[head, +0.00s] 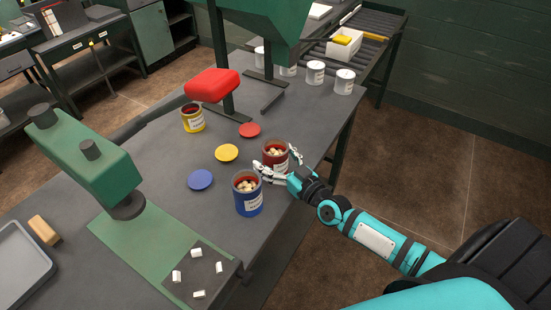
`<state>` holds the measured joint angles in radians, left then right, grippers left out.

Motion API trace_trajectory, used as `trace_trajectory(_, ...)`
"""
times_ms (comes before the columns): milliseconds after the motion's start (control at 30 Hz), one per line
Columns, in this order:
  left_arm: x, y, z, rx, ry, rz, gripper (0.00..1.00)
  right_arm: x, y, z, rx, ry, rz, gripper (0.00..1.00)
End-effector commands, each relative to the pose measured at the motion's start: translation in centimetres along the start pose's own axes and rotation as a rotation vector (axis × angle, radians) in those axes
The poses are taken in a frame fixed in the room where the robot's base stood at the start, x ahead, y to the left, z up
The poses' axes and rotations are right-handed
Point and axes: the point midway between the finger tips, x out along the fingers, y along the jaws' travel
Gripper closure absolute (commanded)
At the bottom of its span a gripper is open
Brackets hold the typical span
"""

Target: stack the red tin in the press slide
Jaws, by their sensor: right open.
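The red tin (273,148) stands upright near the table's right edge, open at the top with pale pieces inside. My right gripper (277,161) is at the red tin with its fingers spread open, one on each side of the tin's near part; I cannot tell whether they touch it. The press slide (207,266), a dark plate with several white stops, lies at the front end of the green press base (150,250). The slide is empty. The green press (90,165) has its round black ram over the base. My left gripper is out of view.
A blue tin (248,203) stands close to my right gripper. A yellow tin (193,122) is farther back. Red (250,130), yellow (227,153) and blue (201,180) lids lie on the table. The press lever's red grip (211,85) sticks out over the table. A grey tray (20,268) is at left.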

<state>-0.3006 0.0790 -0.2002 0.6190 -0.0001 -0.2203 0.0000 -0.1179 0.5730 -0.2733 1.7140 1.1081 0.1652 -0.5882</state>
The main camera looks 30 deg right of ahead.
Motion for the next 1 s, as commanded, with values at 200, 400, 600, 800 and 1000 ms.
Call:
trace_trajectory(200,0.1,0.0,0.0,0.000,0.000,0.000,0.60,0.0,0.0,0.0,0.001,0.000,0.000,0.09)
trace_trajectory(400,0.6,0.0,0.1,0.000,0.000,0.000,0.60,-1.7,0.0,0.3,0.001,-0.004,0.000,0.09)
trace_trajectory(600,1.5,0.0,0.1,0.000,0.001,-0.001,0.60,-6.3,0.5,0.1,-0.002,-0.006,-0.002,0.09)
trace_trajectory(800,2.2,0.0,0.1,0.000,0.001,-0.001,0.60,-10.8,0.5,0.1,0.000,-0.006,-0.002,0.09)
trace_trajectory(1000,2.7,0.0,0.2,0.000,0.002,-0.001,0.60,-14.6,0.5,0.0,-0.001,-0.005,-0.002,0.09)
